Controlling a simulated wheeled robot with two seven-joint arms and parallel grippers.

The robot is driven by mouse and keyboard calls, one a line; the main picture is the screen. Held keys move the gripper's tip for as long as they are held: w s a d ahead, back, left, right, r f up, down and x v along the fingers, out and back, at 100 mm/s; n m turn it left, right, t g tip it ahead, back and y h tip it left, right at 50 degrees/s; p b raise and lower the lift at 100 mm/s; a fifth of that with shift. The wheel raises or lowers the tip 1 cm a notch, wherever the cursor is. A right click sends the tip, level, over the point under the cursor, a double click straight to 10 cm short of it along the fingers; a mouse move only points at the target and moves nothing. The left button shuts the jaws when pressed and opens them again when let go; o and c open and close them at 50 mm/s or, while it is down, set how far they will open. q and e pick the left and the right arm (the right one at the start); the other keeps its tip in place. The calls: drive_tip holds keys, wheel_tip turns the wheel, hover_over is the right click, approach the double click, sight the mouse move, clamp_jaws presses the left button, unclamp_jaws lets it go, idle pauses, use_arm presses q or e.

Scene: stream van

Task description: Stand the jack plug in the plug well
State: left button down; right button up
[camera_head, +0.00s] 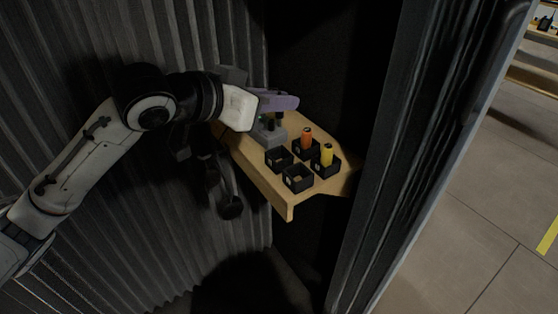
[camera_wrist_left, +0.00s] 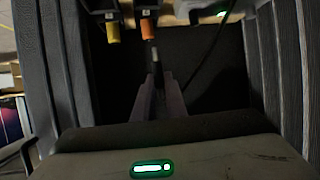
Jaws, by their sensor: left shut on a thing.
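My left gripper (camera_head: 290,102) reaches in from the left over the back of the wooden shelf, its fingers shut. In the left wrist view, the fingers (camera_wrist_left: 158,88) close on a slim dark thing with a grey end (camera_wrist_left: 153,52), which looks like the jack plug. The fingers hide most of it. A grey block (camera_head: 268,134) stands on the shelf just below the gripper, partly covered by it; I cannot tell whether it is the plug well. My right gripper is not in view.
Several small black open boxes (camera_head: 298,180) stand at the shelf's front. The back right ones hold an orange cylinder (camera_head: 306,139) and a yellow cylinder (camera_head: 327,154). The wooden shelf (camera_head: 262,182) has a free front-left strip. A dark door edge (camera_head: 415,150) stands close on the right.

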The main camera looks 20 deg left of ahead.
sight(279, 126)
use_arm(q)
wheel_tip(279, 126, down, 6)
drive_tip(key=shift+f+b, duration=0.1)
drive_tip(key=shift+b, duration=0.6)
wheel_tip(279, 126, down, 3)
drive_tip(key=shift+f+b, duration=0.15)
drive_tip(key=shift+b, duration=0.35)
drive_tip(key=shift+f, duration=0.1)
drive_tip(key=c, duration=1.8)
unclamp_jaws()
